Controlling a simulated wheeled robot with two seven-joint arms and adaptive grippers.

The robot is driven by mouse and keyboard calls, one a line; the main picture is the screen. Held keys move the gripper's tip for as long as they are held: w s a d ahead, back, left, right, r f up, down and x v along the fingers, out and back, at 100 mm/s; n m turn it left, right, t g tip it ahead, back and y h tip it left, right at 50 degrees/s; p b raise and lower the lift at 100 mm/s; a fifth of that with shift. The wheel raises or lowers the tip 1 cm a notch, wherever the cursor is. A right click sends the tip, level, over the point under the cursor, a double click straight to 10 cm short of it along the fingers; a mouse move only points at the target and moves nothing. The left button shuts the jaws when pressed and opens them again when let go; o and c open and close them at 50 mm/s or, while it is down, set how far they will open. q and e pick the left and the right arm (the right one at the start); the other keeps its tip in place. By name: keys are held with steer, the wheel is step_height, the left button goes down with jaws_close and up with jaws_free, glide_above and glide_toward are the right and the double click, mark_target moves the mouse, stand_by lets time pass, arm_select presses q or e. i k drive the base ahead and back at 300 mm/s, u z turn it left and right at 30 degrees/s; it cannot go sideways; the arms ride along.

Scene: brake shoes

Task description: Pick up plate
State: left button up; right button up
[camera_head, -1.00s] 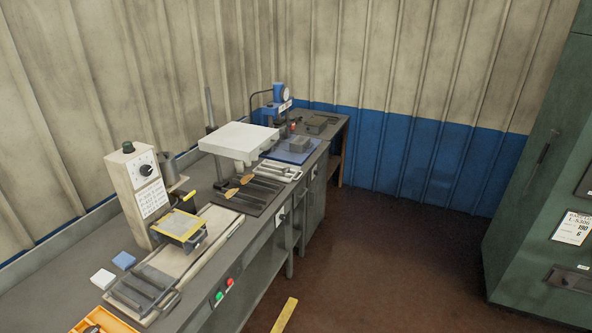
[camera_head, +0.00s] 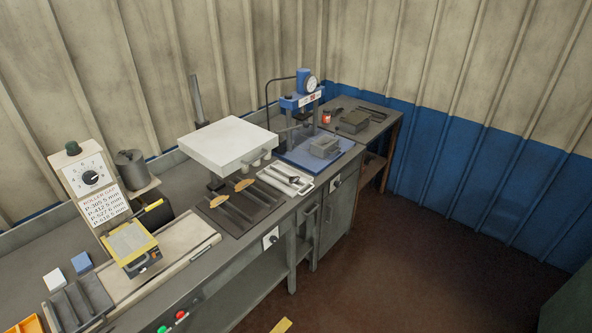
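Which thing is the plate is not clear from this view. A dark grooved plate (camera_head: 262,211) lies on the bench under a raised white slab (camera_head: 230,139), with two tan pieces (camera_head: 217,201) at its back. A similar dark grooved plate (camera_head: 72,301) lies at the front left end of a pale rail bed (camera_head: 185,255). A yellow-edged unit with a pale flat top (camera_head: 129,240) stands over that bed. Neither of my grippers is in view.
A control box (camera_head: 90,178) stands behind the bed. White (camera_head: 54,280) and blue (camera_head: 81,262) blocks lie at left. A pale tray (camera_head: 284,182) and blue press (camera_head: 300,103) stand further along; a grey block (camera_head: 323,146) sits on its base. Floor at right is open.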

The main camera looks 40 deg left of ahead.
mark_target(294, 179)
steer(key=u, duration=0.55)
steer(key=i, duration=1)
steer(key=u, duration=0.9)
